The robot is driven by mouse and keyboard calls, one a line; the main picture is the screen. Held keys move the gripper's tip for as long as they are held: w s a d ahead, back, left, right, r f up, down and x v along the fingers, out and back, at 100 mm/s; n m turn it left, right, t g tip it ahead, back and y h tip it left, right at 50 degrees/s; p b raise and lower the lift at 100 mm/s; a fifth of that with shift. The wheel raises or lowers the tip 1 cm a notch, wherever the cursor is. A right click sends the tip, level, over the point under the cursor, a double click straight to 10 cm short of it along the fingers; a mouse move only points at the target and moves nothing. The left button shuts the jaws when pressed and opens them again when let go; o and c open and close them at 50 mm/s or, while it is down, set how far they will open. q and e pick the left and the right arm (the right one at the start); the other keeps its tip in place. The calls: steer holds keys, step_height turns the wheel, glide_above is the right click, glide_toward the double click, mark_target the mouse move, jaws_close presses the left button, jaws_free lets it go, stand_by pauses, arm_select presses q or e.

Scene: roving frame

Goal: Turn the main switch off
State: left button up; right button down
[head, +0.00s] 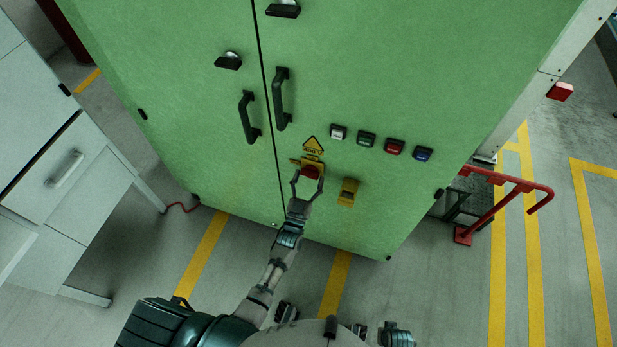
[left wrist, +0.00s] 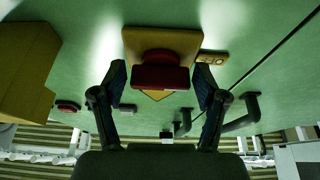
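The main switch is a red knob (head: 311,172) on a yellow plate under a yellow warning triangle (head: 313,145), on the front of the green cabinet. My left gripper (head: 308,177) is at the switch, with one finger on each side of the knob. In the left wrist view, the red knob (left wrist: 160,77) sits on its yellow plate (left wrist: 185,39) between the two spread fingers (left wrist: 160,82). Gaps show between the knob and both fingertips, so the left gripper is open.
A yellow box (head: 348,192) sits just right of the switch on the cabinet (head: 190,110). A row of several small buttons (head: 366,140) and black door handles (head: 249,117) are above. A white drawer unit (head: 60,170) stands left and a red rail (head: 510,185) right.

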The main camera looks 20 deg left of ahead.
arm_select(q)
steer(key=shift+o, duration=0.5)
steer(key=shift+r, duration=0.1)
steer(key=shift+w+r, duration=0.1)
steer(key=v, duration=1.2)
